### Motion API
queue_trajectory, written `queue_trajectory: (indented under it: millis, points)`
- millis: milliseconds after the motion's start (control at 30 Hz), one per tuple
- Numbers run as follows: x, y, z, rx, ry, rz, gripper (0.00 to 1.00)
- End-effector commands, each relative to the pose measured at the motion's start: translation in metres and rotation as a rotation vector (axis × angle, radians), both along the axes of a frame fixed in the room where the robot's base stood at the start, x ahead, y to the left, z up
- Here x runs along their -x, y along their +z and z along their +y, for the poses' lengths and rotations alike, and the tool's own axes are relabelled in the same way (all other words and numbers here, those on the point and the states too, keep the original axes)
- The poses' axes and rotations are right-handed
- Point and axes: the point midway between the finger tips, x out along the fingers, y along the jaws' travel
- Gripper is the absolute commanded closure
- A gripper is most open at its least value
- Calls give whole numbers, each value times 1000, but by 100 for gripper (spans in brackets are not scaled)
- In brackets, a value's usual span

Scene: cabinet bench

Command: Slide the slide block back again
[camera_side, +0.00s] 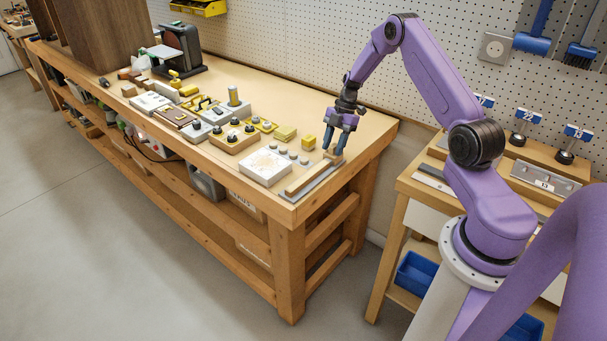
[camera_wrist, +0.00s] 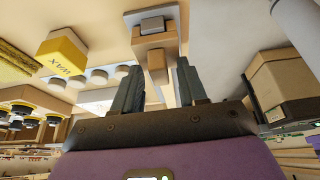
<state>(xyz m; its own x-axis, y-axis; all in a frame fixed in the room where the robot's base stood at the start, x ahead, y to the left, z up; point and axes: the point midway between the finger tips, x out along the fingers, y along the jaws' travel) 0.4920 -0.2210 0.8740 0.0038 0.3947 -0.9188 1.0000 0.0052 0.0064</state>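The slide fixture is a grey base plate (camera_side: 318,187) with a wooden rail (camera_side: 305,182) along it, at the near right end of the bench. A small wooden piece that looks like the slide block (camera_side: 334,157) is at the far end of the rail, right under my gripper (camera_side: 338,148). In the wrist view a wooden block (camera_wrist: 155,42) with a grey part lies beyond the fingertips, and a narrower wooden bar runs back from it. My gripper (camera_wrist: 158,78) points down, its two fingers apart with a gap between them. I cannot tell whether the fingers touch the block.
A yellow WAX block (camera_wrist: 63,53) stands close on the left in the wrist view. The bench's right edge is close by; bare bench top lies behind.

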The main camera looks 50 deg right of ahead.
Motion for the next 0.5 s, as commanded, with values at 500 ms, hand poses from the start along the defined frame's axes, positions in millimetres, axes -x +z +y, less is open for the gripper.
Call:
queue_trajectory:
  millis: [500]
  points:
    - [2,22,1,8,-2,5,62]
